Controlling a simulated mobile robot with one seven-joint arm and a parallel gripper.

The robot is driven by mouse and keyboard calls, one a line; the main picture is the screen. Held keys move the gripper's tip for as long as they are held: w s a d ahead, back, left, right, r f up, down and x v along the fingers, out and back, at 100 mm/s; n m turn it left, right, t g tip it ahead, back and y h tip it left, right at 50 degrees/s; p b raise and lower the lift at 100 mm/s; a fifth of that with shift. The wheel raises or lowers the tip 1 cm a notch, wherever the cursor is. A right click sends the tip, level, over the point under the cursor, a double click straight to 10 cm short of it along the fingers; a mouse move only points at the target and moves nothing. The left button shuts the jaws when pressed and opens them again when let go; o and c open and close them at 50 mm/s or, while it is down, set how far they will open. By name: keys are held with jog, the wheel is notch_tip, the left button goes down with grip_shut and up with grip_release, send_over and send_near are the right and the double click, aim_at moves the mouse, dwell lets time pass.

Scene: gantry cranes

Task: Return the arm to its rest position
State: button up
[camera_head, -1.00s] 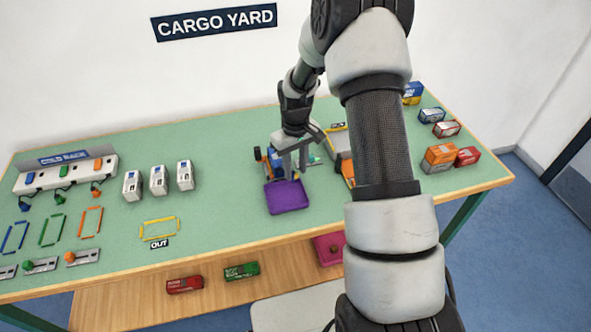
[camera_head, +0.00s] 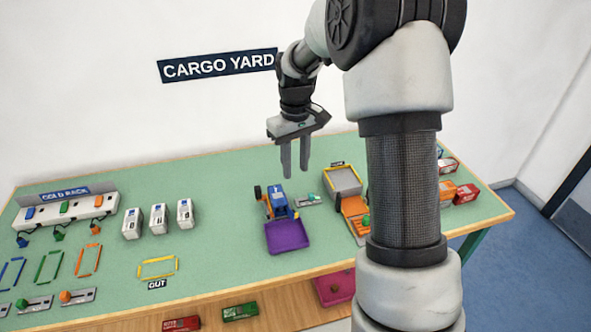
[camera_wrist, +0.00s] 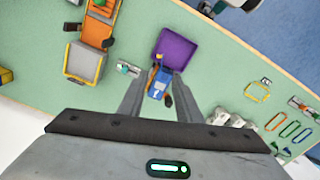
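My gripper (camera_head: 295,172) is raised above the back of the green table (camera_head: 210,235). Its two fingers point down and stand apart with nothing between them. In the wrist view, the open fingers (camera_wrist: 160,105) frame the table far below. A small blue and orange vehicle (camera_head: 275,198) with a purple scoop (camera_head: 288,236) stands on the table below my gripper. The vehicle also shows in the wrist view (camera_wrist: 158,86). My arm's upper links hide part of the table's right side.
An orange vehicle with a grey bed (camera_head: 343,181) stands to the right. Several white boxes (camera_head: 158,220) and the cold rack (camera_head: 70,209) are at left. Red and orange containers (camera_head: 465,193) sit at the right end. The air around my gripper is clear; the wall is behind.

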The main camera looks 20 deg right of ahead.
dwell(0.3)
jog(key=s+a+r+t+p, duration=0.1)
jog(key=s+r, duration=0.2)
jog(key=r, duration=0.3)
jog(key=s+r+t+p, duration=0.1)
jog(key=s+r, duration=0.2)
jog(key=r, duration=0.2)
jog(key=s+r+m+t+p, duration=0.1)
jog(key=s+r, duration=0.3)
jog(key=s, duration=0.3)
jog(key=s+a+r+m+t+p, duration=0.1)
jog(key=s+r+p, duration=0.1)
jog(key=s+r, duration=0.2)
jog(key=s+a+r+m+t+p, duration=0.1)
jog(key=s+r, duration=0.3)
jog(key=s, duration=0.6)
jog(key=shift+a+m+t+p, duration=0.15)
jog(key=shift+m+t+p, duration=0.15)
jog(key=shift+p, duration=0.05)
jog(key=shift+a, duration=0.15)
